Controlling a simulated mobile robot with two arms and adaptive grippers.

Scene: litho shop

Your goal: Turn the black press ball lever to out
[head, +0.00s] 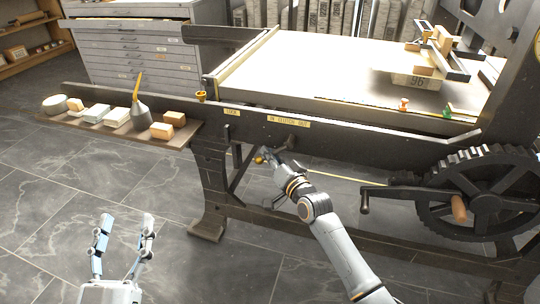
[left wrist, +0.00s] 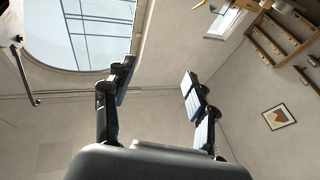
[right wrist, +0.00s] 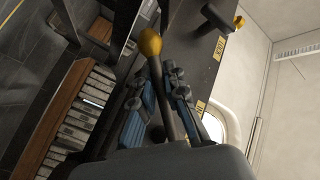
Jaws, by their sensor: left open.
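The black press (head: 350,130) fills the right half of the head view. Its ball lever, a dark rod with a yellow ball (right wrist: 150,42), stands out between my right gripper's fingers in the right wrist view. In the head view the yellow ball (head: 260,160) shows just below the side rail, under a plate with IN and OUT lettering (head: 288,120). My right gripper (right wrist: 160,80) has its fingers close on both sides of the rod, below the ball. My left gripper (head: 122,220) is open and empty over the floor. The lever's pivot is hidden.
A second knob (head: 200,95) sits on the rail near another small label. A side shelf (head: 190,132) holds blocks and a cone-shaped can. A large gear with a crank handle (head: 459,209) is at the right. The floor around my left gripper is clear.

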